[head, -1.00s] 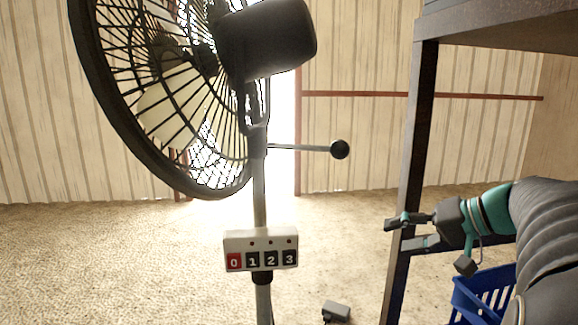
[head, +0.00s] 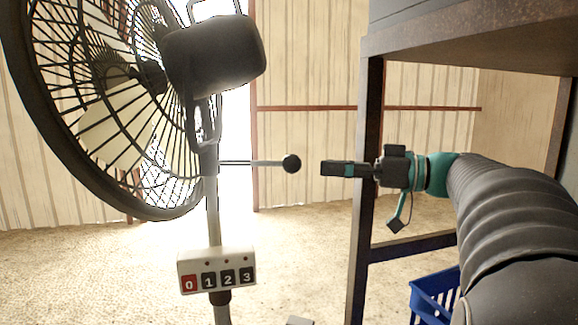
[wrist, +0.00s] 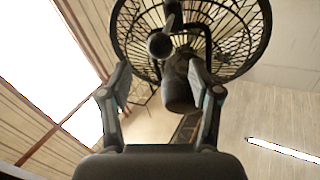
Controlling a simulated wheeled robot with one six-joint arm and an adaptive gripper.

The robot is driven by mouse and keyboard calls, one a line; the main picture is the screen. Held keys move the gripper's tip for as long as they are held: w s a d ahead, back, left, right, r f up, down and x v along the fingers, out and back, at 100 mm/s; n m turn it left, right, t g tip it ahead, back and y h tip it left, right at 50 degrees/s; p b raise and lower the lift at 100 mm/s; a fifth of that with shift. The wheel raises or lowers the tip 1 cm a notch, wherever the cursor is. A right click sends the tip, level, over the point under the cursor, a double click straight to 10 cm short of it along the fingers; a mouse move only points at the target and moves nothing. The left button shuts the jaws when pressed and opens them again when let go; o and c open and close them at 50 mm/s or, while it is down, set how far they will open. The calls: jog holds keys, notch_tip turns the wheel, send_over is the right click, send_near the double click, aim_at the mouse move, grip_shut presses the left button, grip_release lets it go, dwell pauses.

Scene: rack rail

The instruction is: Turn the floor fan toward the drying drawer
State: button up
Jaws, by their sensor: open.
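The floor fan (head: 120,110) stands at left in the head view, its round black cage facing left and its dark motor housing (head: 215,55) to the right. A thin rod ending in a black ball knob (head: 291,163) sticks out rightward from its pole. My gripper (head: 326,168) is just right of the knob, at nearly its height, with a small gap in the picture. In the wrist view, my gripper (wrist: 160,70) is open, with the fan cage (wrist: 240,40) beyond the fingers. No drying drawer can be clearly identified.
A switch box (head: 216,270) with keys 0 to 3 sits on the fan pole. A dark metal rack (head: 366,190) stands at right, its post behind my gripper. A blue basket (head: 433,297) is low at right. The floor between fan and rack looks mostly clear.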

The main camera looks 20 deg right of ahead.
aim_at(293, 165)
jog(key=x, duration=0.8)
